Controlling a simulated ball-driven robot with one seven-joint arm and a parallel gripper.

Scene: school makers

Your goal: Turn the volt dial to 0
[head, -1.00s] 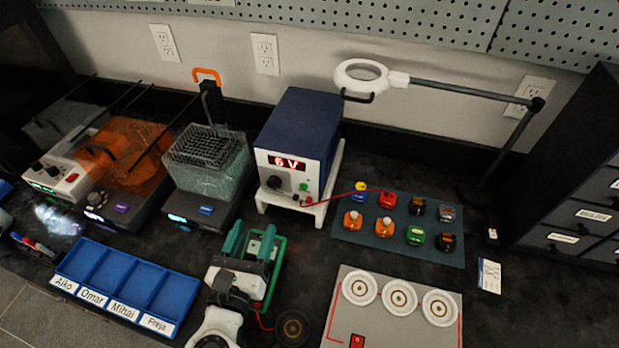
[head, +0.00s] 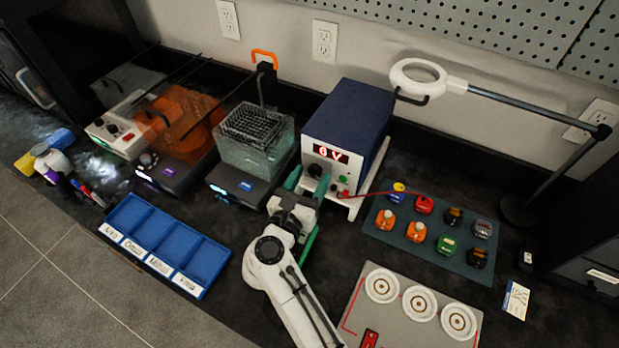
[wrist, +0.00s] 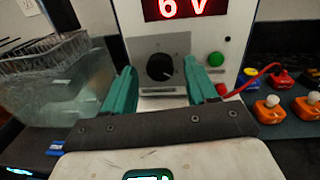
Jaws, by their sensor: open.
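The power supply (head: 350,115) is a blue box with a white front on a white stand. Its red display (wrist: 178,8) reads 6 V in the wrist view. The black volt dial (wrist: 160,67) sits on a grey plate below the display, with a light pointer mark on it. My gripper (wrist: 165,80) is open, its two green fingers on either side of the dial in the wrist view. I cannot tell how far the fingertips are from the panel. In the head view my gripper (head: 308,185) is in front of the supply and partly hides its lower front.
A green button (wrist: 216,59) and a red plug with a red lead (wrist: 245,82) are right of the dial. A glass tank (head: 255,145) with a wire rack stands close on the left. A mat (head: 400,245) with several coloured parts lies to the right.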

